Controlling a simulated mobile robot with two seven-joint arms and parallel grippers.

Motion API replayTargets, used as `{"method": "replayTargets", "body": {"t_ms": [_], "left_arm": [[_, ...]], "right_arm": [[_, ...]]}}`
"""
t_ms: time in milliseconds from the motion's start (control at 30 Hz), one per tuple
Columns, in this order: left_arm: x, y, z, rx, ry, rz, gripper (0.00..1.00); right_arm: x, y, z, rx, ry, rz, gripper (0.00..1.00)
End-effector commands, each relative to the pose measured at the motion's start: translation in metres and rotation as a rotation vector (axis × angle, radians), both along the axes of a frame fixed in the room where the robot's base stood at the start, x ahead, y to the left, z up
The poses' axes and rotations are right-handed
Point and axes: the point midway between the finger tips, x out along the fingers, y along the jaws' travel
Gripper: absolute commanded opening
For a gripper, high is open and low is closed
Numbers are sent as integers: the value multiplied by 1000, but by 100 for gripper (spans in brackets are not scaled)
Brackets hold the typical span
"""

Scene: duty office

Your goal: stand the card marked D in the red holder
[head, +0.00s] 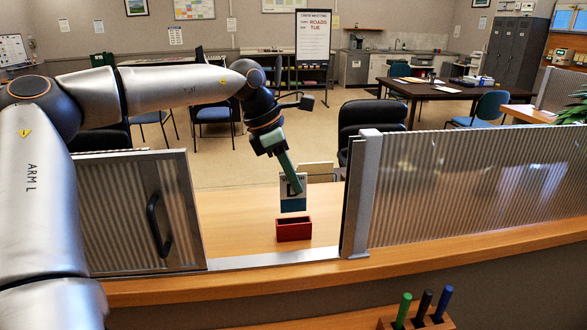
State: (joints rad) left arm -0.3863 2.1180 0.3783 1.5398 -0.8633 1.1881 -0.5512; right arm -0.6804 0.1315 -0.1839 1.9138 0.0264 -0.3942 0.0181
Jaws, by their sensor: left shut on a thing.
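The card marked D (293,204), white with a dark letter and a blue-green lower band, hangs roughly upright. My left gripper (292,186) is shut on the upper part of the card and partly covers its face. The red holder (294,232), a small open box, stands on the wooden counter (245,235) behind the window opening. In the head view the card's lower edge is just above the holder's rim, with a thin gap between them. The exact depth between card and holder is hard to tell. My right gripper is not in view.
A ribbed panel with a black handle (158,222) is on the left of the opening, and a framed ribbed panel (470,190) on the right. A pale flat thing (318,170) is behind the card. A pen block (415,318) stands at the front. Counter around the holder is clear.

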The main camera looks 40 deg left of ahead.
Motion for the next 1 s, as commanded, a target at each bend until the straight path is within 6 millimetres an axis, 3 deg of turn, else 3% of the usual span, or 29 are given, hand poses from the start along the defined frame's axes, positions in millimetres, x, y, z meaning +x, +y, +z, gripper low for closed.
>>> {"method": "replayTargets", "body": {"t_ms": [533,1000], "left_arm": [[-1,0,-45,0,1,1,0],[0,0,-50,1,-1,-1,0]], "right_arm": [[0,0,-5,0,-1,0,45],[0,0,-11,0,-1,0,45]]}}
